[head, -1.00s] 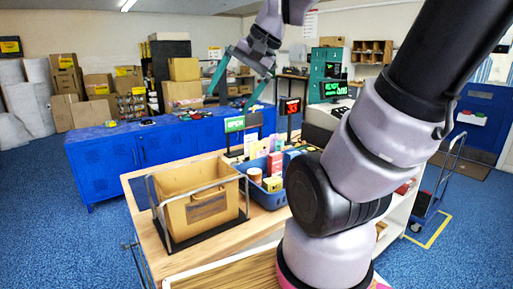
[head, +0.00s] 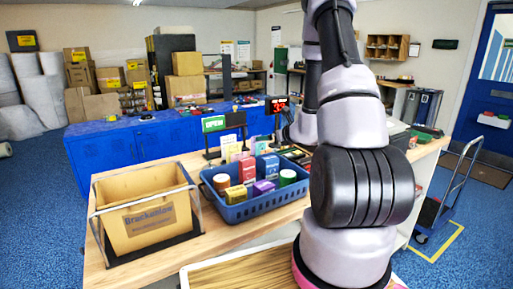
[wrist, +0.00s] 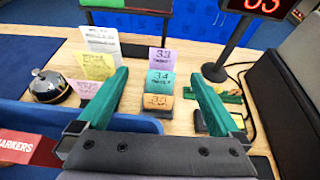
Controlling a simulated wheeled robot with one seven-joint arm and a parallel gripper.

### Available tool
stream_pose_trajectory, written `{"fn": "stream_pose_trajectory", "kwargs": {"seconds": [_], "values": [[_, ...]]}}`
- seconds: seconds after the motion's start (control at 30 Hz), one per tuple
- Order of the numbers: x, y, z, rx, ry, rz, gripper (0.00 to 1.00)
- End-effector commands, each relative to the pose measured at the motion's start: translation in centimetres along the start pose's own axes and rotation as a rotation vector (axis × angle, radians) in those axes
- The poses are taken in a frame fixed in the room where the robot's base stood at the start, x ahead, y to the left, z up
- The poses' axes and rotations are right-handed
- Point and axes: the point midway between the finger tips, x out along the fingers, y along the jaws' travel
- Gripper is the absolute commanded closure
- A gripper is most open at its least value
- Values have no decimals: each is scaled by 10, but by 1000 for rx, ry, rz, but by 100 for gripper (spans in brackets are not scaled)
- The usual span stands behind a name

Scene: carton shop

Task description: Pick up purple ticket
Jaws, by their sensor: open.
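A purple ticket (wrist: 161,57) stands upright at the back of a short row of numbered tickets in the wrist view. A green ticket (wrist: 159,80) stands in front of it and an orange ticket (wrist: 157,101) is nearest to me. My gripper (wrist: 158,76) is open and empty, with its two green fingers on either side of the row. The purple ticket is ahead of the fingertips and apart from them. In the head view my arm hides most of the gripper, and I cannot make out the tickets there.
A bell (wrist: 50,86) and several paper slips (wrist: 97,65) stand left of the tickets. A display post (wrist: 215,70) and a dark machine (wrist: 290,95) are at right. A blue basket (head: 247,211) of goods and a carton (head: 145,212) in a wire frame share the counter.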

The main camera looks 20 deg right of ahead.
Motion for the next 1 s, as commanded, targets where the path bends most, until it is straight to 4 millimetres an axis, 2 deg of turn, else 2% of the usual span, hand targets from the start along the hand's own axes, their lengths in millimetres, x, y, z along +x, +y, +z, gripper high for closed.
{"fn": "stream_pose_trajectory", "kwargs": {"seconds": [0.13,0.3,0.57,0.8,1.0], "values": [[17,-7,-8,20,7,-25,0],[44,-7,-8,18,7,-22,0],[66,-7,-8,17,6,-22,0],[101,-8,-9,18,5,-22,0],[109,-8,-8,17,5,-23,0]]}}
